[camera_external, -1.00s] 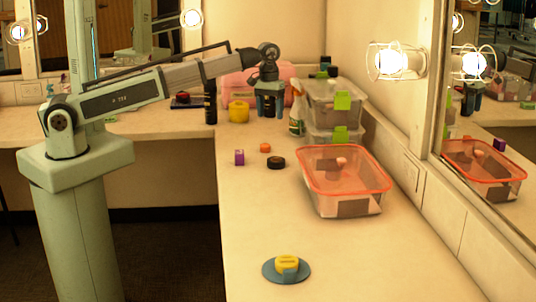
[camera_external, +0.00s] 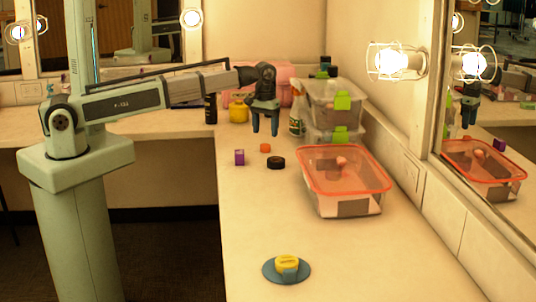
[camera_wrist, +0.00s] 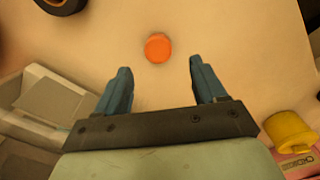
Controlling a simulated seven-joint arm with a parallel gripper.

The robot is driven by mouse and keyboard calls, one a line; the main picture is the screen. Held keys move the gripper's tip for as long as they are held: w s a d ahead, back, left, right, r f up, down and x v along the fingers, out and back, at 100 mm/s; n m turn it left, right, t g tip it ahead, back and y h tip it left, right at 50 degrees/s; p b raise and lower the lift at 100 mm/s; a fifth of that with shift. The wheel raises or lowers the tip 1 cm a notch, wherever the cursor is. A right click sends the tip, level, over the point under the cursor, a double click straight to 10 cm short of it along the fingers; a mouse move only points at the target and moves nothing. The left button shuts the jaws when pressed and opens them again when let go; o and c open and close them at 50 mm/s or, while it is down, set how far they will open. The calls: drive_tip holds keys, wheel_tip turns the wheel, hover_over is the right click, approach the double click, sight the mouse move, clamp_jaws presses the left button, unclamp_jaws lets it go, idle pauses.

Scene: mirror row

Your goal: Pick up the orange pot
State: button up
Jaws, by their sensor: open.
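The orange pot (camera_external: 265,148) is a small round piece standing on the counter, near a purple cube and a black round piece. In the wrist view the orange pot (camera_wrist: 158,48) lies ahead of the fingertips, roughly midway between them and slightly beyond. My gripper (camera_external: 265,130) is open and empty, its fingers pointing down above the counter, a little behind the pot in the external view. In the wrist view my gripper (camera_wrist: 160,72) shows its two blue fingers spread apart with bare counter between them.
Near the pot are a purple cube (camera_external: 239,157) and a black round piece (camera_external: 276,163). A red-rimmed clear bin (camera_external: 343,207) is at right, stacked clear boxes (camera_external: 335,105) and a spray bottle (camera_external: 297,112) behind. A yellow pot (camera_external: 238,112) stands at the back. The front counter is mostly clear.

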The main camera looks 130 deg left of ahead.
sight(265, 145)
drive_tip(key=shift+w+d+f, duration=0.1)
drive_tip(key=shift+d+f, duration=0.05)
drive_tip(key=shift+f, duration=2.5)
drive_tip(key=shift+c, duration=0.3)
drive_tip(key=c, duration=1.1)
